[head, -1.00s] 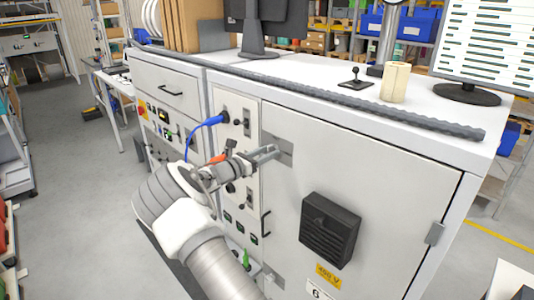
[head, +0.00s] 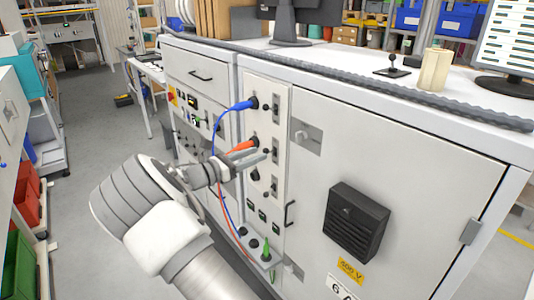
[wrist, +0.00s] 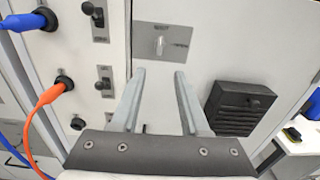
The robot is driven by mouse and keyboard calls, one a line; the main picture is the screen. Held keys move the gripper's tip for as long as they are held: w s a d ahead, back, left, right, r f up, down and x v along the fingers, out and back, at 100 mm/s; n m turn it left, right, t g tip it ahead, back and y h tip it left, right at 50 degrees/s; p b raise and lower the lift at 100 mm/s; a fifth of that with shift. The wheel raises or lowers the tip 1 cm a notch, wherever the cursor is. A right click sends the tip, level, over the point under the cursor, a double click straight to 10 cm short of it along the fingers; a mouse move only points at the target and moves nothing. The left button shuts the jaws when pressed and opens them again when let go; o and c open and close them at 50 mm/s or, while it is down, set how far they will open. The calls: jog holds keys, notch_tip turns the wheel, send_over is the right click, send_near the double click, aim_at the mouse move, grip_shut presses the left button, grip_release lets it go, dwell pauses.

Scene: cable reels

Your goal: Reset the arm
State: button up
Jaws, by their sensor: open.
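My gripper (head: 254,160) is open and empty in front of the grey cabinet, with its fingers pointing toward the panel area. In the wrist view my gripper (wrist: 158,100) shows two parallel fingers with a clear gap between them. Ahead of the fingers is the cabinet door (wrist: 200,75) with a latch plate (wrist: 162,41). A blue plug (head: 241,106) and an orange plug (head: 240,146) sit in sockets on the narrow control panel, and both also show at the left of the wrist view. The fingers partly overlap the panel in the head view, and contact cannot be told.
A black vent box (head: 357,222) juts from the door. A green plug (head: 266,251) stands on the low ledge. A ribbed grey strip (head: 400,90) runs along the cabinet's top edge. Open floor (head: 95,150) lies to the left, beside shelving with red bins (head: 28,205).

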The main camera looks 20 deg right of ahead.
jog(key=shift+s+a, duration=0.2)
jog(key=shift+a, duration=0.25)
jog(key=s+d+r+m+g+y, duration=0.1)
jog(key=s+d+m+g+y, duration=0.3)
jog(key=s, duration=0.3)
jog(key=s+d+r+m+g+y, duration=0.1)
jog(key=s+d+m+y, duration=0.25)
jog(key=s+m, duration=0.35)
jog(key=s+a+r+m+t+y, duration=0.2)
jog(key=s+a+m+y, duration=0.2)
jog(key=s, duration=0.8)
jog(key=s+a+r+m+t+y, duration=0.2)
jog(key=s+a+m+y, duration=0.3)
jog(key=s, duration=0.7)
jog(key=shift+a+r+m, duration=0.3)
jog(key=shift+a+m, duration=0.7)
jog(key=shift+m, duration=0.1)
jog(key=shift+d+y, duration=0.15)
jog(key=shift+y, duration=0.1)
